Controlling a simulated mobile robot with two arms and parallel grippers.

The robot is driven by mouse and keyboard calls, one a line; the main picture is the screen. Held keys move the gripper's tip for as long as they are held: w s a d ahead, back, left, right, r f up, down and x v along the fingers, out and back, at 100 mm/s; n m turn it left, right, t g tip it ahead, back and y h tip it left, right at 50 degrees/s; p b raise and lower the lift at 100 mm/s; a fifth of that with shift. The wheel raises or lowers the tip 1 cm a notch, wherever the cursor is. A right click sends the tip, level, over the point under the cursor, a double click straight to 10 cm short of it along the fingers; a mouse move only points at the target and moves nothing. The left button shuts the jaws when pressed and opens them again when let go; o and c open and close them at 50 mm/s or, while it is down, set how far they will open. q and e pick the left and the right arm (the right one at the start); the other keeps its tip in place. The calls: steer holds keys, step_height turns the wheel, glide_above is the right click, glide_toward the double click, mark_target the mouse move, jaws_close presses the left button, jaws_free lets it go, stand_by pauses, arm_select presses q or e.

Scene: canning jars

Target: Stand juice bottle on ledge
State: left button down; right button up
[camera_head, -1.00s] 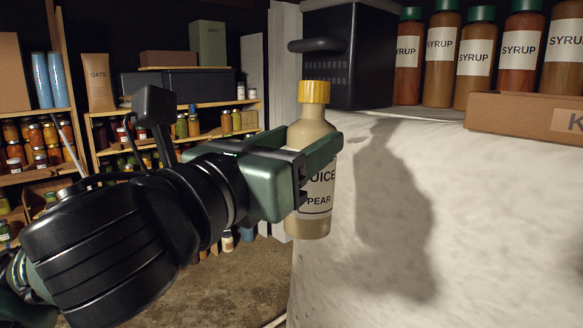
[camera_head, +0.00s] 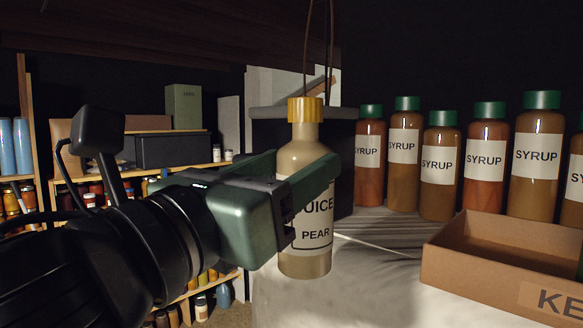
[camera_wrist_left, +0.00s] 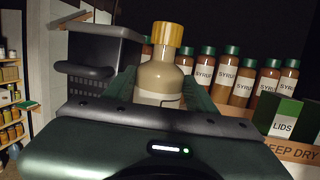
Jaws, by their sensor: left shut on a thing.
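The juice bottle (camera_head: 305,160) has a yellow cap, a tan body and a white label reading juice and pear. My left gripper (camera_head: 308,185) is shut around its body and holds it upright. In the left wrist view the bottle (camera_wrist_left: 160,75) stands between the two fingers of the gripper (camera_wrist_left: 158,95). The pale ledge (camera_head: 372,280) lies behind and to the right of the bottle in the head view. I cannot tell whether the bottle's base touches it. My right gripper is not in view.
Several syrup bottles (camera_head: 485,165) with green caps stand in a row at the back of the ledge. An open cardboard box (camera_head: 480,275) sits at the front right. A dark crate-like box (camera_head: 345,150) stands behind the bottle. A lids box (camera_wrist_left: 283,118) shows in the wrist view. Bare ledge lies between.

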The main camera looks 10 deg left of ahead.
arm_select(q)
steer(key=w+d, duration=0.7)
steer(key=w, duration=0.4)
steer(key=shift+w+d+f, duration=0.4)
stand_by(0.7)
steer(key=shift+f+b, duration=0.3)
steer(key=shift+f, duration=0.1)
stand_by(0.4)
steer(key=shift+c, duration=2)
jaws_free()
steer(key=b+v, duration=0.3)
steer(key=v, duration=0.4)
steer(key=shift+s+b, duration=0.35)
